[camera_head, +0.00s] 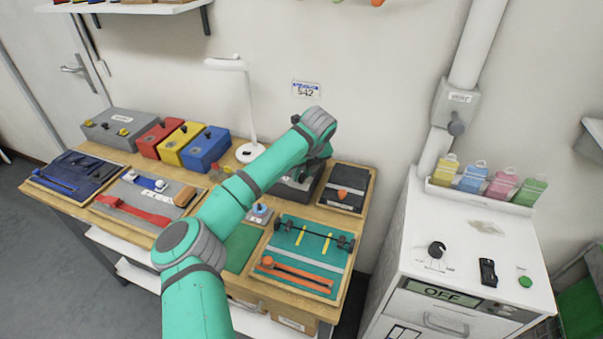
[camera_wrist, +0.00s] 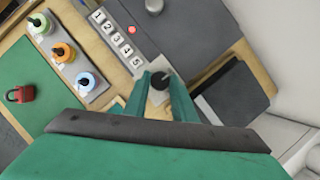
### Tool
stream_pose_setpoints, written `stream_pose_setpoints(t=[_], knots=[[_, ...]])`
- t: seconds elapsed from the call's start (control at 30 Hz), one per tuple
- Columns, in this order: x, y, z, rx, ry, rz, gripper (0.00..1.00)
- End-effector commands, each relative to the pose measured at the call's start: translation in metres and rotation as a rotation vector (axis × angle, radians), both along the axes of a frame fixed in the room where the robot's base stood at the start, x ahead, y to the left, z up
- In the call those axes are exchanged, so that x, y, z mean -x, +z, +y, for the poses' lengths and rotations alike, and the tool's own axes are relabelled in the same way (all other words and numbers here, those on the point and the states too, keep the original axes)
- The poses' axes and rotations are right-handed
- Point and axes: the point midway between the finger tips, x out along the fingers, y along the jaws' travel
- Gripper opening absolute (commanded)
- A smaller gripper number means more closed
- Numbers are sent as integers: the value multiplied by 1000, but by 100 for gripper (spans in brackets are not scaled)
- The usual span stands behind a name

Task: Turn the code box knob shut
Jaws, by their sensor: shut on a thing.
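The code box is a dark grey box (camera_head: 297,190) at the back of the bench, partly hidden by my arm in the head view. In the wrist view its grey top (camera_wrist: 190,30) shows beside a row of number buttons (camera_wrist: 117,39) marked 1 to 5 and a small red light (camera_wrist: 131,29). The black knob (camera_wrist: 160,83) sits on a pale plate between my fingers. My gripper (camera_wrist: 161,79) is shut on the knob, one finger on each side. The knob's pointer direction cannot be made out. In the head view my arm hides the knob.
A desk lamp (camera_head: 247,100) and red, yellow and blue boxes (camera_head: 205,148) stand left of my arm. A white cabinet (camera_head: 455,270) stands right.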

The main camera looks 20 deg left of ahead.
Motion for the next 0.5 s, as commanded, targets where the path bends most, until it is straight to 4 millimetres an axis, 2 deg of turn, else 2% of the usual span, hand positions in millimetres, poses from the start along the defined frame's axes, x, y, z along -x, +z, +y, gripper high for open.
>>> stream_pose_setpoints(t=[0.5], knots=[[0, -1, 1, -1, 48, 2, 2]])
